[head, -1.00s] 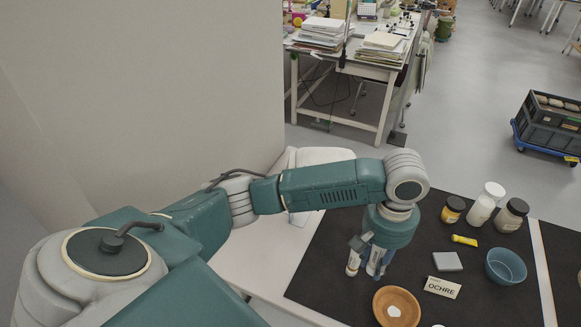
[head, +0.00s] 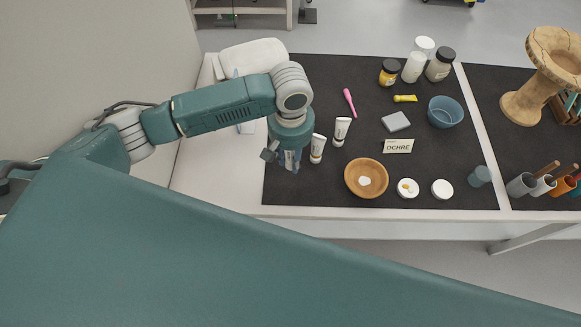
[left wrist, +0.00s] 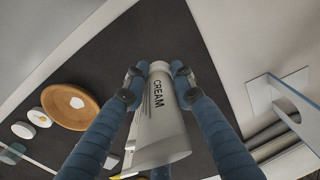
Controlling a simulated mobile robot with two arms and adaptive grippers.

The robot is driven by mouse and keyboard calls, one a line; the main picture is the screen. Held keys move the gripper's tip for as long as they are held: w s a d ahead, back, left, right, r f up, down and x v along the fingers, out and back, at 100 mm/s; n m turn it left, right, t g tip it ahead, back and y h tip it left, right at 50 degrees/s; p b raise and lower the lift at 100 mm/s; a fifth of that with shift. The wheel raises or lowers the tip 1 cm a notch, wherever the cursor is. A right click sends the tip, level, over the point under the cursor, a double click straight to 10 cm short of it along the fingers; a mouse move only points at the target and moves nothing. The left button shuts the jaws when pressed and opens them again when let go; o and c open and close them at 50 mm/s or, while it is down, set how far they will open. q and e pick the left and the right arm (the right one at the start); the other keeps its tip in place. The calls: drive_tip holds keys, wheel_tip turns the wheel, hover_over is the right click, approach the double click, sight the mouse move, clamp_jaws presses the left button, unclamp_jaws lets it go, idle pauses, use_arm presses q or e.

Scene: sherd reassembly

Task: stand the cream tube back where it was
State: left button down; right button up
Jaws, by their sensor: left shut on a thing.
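My left gripper (head: 289,164) is over the left front part of the dark mat. In the left wrist view its blue fingers (left wrist: 158,72) are shut on the white cream tube (left wrist: 160,125), marked CREAM. The tube's narrow cap end points away from the camera and its wide end is near it. In the head view the fingers and arm mostly hide this tube. Two other white tubes stand just right of the gripper, one close (head: 317,148) and one farther back (head: 341,131). I cannot tell whether the held tube touches the mat. My right gripper is not in view.
A wooden bowl (head: 352,186) with a pale piece in it is right of the tubes. Two small round white dishes (head: 442,189) and an OCHRE card (head: 397,146) lie farther right. A pink tool (head: 349,102) lies behind. The mat's left front corner looks clear.

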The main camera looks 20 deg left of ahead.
sight(291, 176)
use_arm(q)
wheel_tip(291, 176, down, 3)
drive_tip(key=shift+d+r, duration=0.1)
drive_tip(key=shift+r, duration=0.05)
wheel_tip(291, 176, down, 3)
drive_tip(key=shift+f, duration=0.5)
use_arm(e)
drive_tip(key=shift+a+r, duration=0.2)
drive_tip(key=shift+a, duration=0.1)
use_arm(q)
drive_tip(key=c, duration=1.4)
unclamp_jaws()
drive_tip(key=shift+c, duration=0.2)
wheel_tip(291, 176, up, 12)
drive_tip(key=shift+r, duration=0.2)
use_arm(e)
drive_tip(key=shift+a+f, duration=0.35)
